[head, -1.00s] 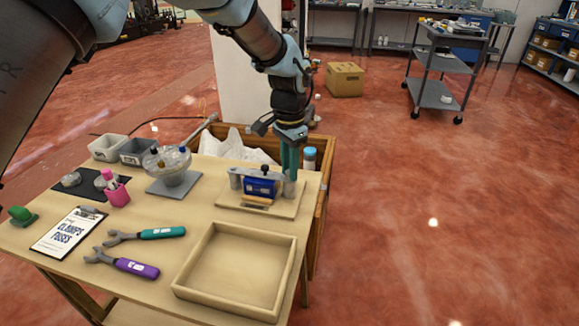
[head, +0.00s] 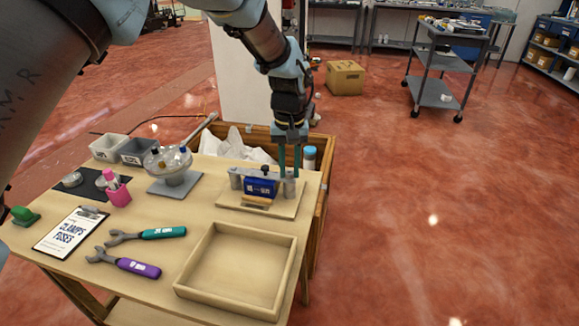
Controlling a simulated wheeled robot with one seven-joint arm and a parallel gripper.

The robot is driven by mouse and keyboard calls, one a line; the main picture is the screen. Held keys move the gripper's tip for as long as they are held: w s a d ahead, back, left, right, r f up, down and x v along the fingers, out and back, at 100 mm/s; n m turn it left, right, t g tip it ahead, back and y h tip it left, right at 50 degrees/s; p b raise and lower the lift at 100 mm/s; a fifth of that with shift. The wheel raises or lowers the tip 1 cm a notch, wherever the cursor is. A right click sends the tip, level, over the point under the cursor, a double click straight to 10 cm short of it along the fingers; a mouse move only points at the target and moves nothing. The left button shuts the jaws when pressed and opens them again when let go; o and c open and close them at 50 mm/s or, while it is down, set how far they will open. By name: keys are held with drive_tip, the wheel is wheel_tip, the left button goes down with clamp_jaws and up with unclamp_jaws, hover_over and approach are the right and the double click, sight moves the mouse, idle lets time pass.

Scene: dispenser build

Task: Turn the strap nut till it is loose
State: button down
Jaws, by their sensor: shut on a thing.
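A wooden board (head: 285,211) on the workbench bears a small fixture. A blue block (head: 261,187) with white print stands between two grey posts, with a grey strap (head: 243,170) running across above it. My gripper (head: 289,174) points straight down over the right-hand post (head: 290,189). Its two teal fingers stand either side of the top of that post and are shut on the strap nut there. The nut itself is mostly hidden between the fingertips, and I cannot tell how tight it is.
An empty wooden tray (head: 284,270) is at the bench's front right. Purple pliers (head: 138,268), teal pliers (head: 163,233) and a clipboard (head: 66,232) lie to the left. A round carousel (head: 172,184) stands left of the board. A blue-capped bottle (head: 309,158) is close behind my gripper.

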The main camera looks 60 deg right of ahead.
sight(289, 172)
drive_tip(key=shift+n, duration=1.2)
drive_tip(key=c, duration=0.7)
unclamp_jaws()
drive_tip(key=shift+r, duration=0.15)
wheel_tip(289, 172, up, 11)
drive_tip(key=shift+f+b, duration=0.2)
drive_tip(key=shift+b, duration=0.55)
